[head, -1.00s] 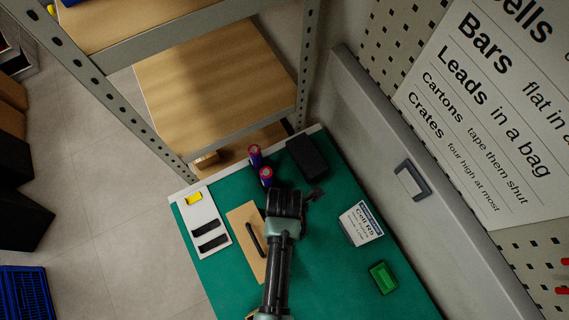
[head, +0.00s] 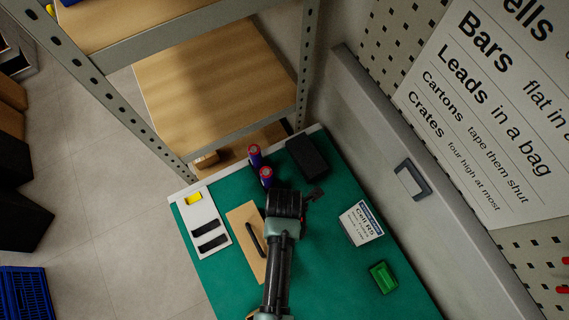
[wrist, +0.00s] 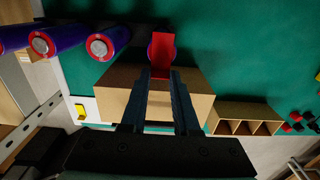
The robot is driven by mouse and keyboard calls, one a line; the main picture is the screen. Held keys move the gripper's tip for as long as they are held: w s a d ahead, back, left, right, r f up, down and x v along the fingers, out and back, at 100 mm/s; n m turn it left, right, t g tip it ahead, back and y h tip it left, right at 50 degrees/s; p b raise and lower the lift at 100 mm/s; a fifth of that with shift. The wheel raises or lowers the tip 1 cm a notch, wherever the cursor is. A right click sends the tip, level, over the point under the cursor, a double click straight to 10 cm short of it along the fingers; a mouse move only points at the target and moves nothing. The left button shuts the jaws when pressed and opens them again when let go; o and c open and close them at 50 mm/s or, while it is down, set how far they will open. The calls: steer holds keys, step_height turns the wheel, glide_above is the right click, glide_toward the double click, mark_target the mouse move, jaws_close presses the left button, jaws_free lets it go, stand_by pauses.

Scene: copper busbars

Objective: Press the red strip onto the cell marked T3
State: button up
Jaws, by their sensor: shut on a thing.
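My gripper (wrist: 160,75) is shut on the red strip (wrist: 162,50), which sticks out flat past the fingertips. In the wrist view the strip overlaps a round cell, mostly hidden behind it, with only thin purple-red edges (wrist: 149,51) showing. I cannot tell whether strip and cell touch. Two more purple cells with red-ringed ends, one (wrist: 103,45) nearer and one (wrist: 42,45) further left, stand in a row beside it. In the head view two cells (head: 254,155) (head: 266,174) show just beyond my gripper (head: 313,194); the strip is hidden there. No T3 mark is readable.
A tan block (wrist: 190,105) lies below the strip in the wrist view, near a tan compartment holder (wrist: 247,112). On the green mat stand a black box (head: 306,155), a white tray (head: 205,201), a wooden board (head: 240,218), a label card (head: 361,223) and a green box (head: 382,277).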

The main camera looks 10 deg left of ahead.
steer(key=shift+s+f, duration=0.1)
stand_by(0.8)
steer(key=o, duration=0.9)
